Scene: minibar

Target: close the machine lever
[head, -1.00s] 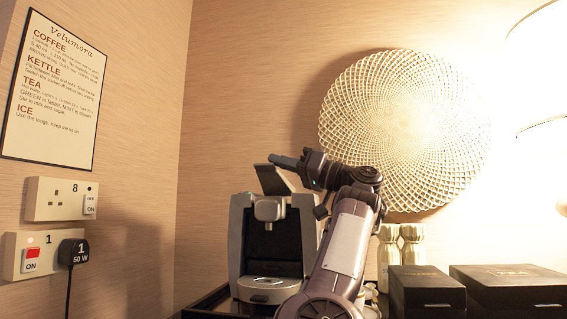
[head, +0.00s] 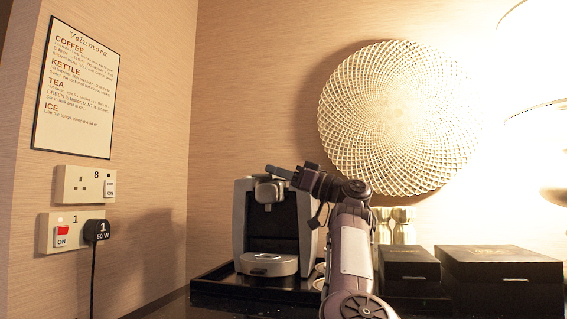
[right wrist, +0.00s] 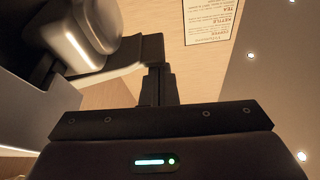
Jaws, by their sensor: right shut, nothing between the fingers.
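The coffee machine (head: 240,225) stands on a black tray, silver-sided with a dark front opening and a round drip plate. Its metal head (head: 268,191) shows at the top front. The raised lever flap no longer shows upright above the machine; its exact angle is hard to tell in the head view. In the right wrist view the dark lever (right wrist: 140,50) lies beside the fingertips, seemingly touching or very near them. My right gripper (head: 278,171) is shut and empty, reaching left over the machine's top front. My left gripper is not in view.
The black tray (head: 212,284) lies under the machine. Black boxes (head: 505,270) and gold-coloured containers (head: 402,228) stand to the right. A round woven ornament (head: 400,115) hangs behind. Wall sockets (head: 85,185), one with a plug (head: 97,231), are at the left.

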